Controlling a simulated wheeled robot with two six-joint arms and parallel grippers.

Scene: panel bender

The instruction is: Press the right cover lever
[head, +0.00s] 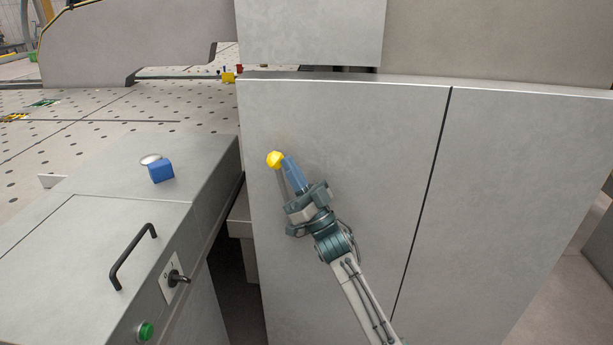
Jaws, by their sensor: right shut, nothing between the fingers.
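A lever with a yellow faceted knob (275,159) and a thin grey stem shows in front of the large grey panel. My right gripper (289,160) is shut and empty, with its blue fingers just right of the knob. The fingertips look very close to the knob; I cannot tell whether they touch it. Part of the stem's lower end is hidden by the gripper. My left gripper is not in view.
A grey cabinet (65,285) at the left carries a black handle (132,256), a black rotary switch (178,279), a green button (145,331) and a blue block (161,172). A perforated table (85,125) lies behind. The large grey panel (345,125) stands behind my right gripper.

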